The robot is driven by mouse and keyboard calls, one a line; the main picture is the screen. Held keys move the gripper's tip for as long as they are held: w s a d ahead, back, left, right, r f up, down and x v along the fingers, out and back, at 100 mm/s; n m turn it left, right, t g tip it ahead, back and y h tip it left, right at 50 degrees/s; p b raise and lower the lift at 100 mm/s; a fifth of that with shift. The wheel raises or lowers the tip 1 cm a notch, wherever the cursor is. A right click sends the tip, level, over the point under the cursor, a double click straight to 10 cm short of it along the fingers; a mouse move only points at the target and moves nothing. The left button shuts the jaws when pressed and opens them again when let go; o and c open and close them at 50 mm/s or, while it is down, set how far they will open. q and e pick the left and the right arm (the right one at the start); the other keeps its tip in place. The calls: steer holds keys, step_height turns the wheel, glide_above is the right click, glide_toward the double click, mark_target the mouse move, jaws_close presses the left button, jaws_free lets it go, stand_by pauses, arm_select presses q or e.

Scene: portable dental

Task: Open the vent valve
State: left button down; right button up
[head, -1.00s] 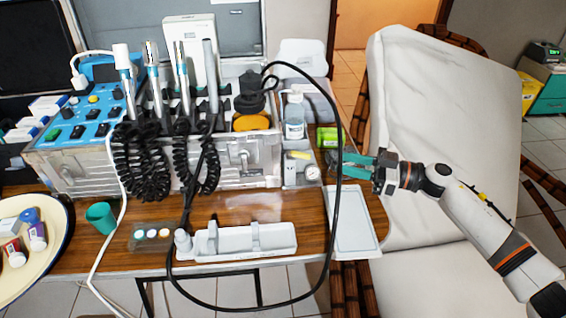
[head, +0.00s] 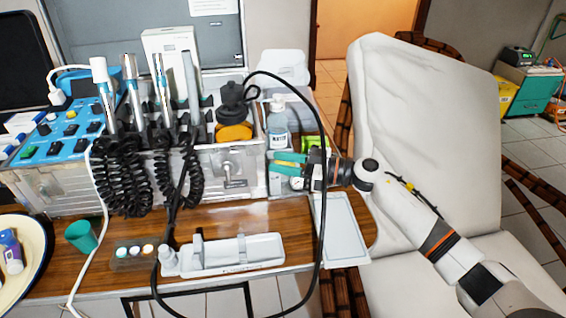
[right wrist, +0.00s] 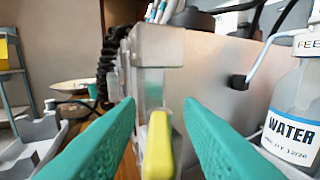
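The vent valve appears as a yellow lever (right wrist: 158,145) at the lower middle of the right wrist view, in front of a pale, partly clear block (right wrist: 157,48). My right gripper (right wrist: 159,104) is open, its two teal fingers to the left and right of the lever with visible gaps. I cannot tell how deep the lever sits between them. In the head view the right gripper (head: 274,164) reaches in from the right at the end of the metal case; its fingers hide the lever there. A round gauge (head: 297,183) shows just below them. My left gripper is out of view.
A water bottle (head: 278,122) stands just behind the right gripper; it is also close by on the right of the wrist view (right wrist: 292,118). A black hose (head: 322,150) loops close to the gripper. A white tray (head: 340,231) lies in front, and the dental chair (head: 425,120) is right.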

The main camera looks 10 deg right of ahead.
jaws_close()
steer(key=shift+w+n+g+y, duration=0.15)
steer(key=shift+n+g+y, duration=0.2)
steer(key=shift+g, duration=0.25)
steer(key=shift+w+n+g, duration=0.1)
steer(key=shift+n+g, duration=0.35)
steer(key=shift+g, duration=0.05)
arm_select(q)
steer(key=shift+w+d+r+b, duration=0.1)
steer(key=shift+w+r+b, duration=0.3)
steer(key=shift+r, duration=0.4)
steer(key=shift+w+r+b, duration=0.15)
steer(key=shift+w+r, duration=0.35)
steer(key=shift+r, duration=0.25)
arm_select(e)
steer(key=shift+n+g+y, duration=0.35)
steer(key=shift+n+g, duration=0.35)
steer(key=shift+g, duration=0.5)
jaws_free()
